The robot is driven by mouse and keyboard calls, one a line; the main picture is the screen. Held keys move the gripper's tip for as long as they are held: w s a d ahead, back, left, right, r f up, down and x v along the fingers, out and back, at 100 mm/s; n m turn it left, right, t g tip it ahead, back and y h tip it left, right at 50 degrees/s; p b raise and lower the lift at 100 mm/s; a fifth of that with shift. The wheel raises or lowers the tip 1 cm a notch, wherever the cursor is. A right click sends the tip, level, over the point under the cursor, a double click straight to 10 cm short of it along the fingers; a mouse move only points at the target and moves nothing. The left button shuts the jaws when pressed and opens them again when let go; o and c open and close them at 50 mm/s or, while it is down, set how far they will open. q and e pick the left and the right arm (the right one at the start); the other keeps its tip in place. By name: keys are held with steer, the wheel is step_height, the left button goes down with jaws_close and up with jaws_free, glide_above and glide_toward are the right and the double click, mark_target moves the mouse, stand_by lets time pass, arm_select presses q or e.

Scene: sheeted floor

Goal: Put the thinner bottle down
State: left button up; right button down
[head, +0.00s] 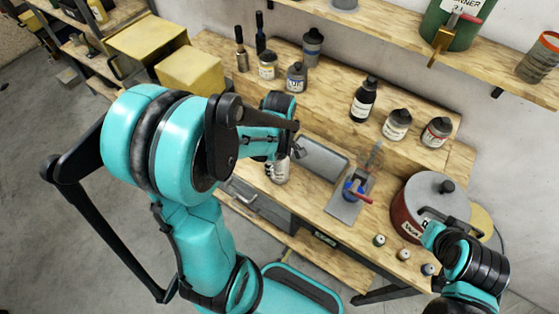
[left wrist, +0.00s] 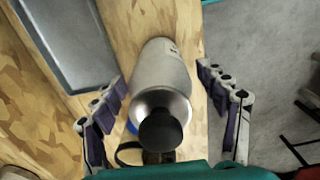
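The thinner bottle, a grey metal bottle with a black cap, stands on the workbench close to its front edge (head: 279,169). In the left wrist view the bottle (left wrist: 160,78) appears between the two fingers of my left gripper (left wrist: 162,76). The fingers are spread, with a visible gap on each side of the bottle. In the head view my left gripper (head: 290,150) is at the bottle and partly hidden by my arm. My right arm comes in at the lower right, near the red pot; its fingers are not clear.
A grey tray (head: 320,157) lies just right of the bottle. A small stand with a blue part (head: 352,188) and a red lidded pot (head: 425,200) are further right. Several bottles and jars line the raised back shelf. The bench's front edge is close to the bottle.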

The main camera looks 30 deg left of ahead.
arm_select(q)
step_height(320, 180, up, 12)
steer(key=p, duration=0.3)
steer(key=shift+p, duration=0.3)
steer(key=shift+s+d+r+m, duration=0.1)
steer(key=shift+d+r+m, duration=0.1)
steer(key=shift+r+m, duration=0.2)
steer(key=s+d+r+m+t, duration=0.4)
steer(key=s+d+m+t, duration=0.1)
steer(key=m, duration=1.1)
steer(key=shift+d+t, duration=0.75)
steer(key=shift+t, duration=0.35)
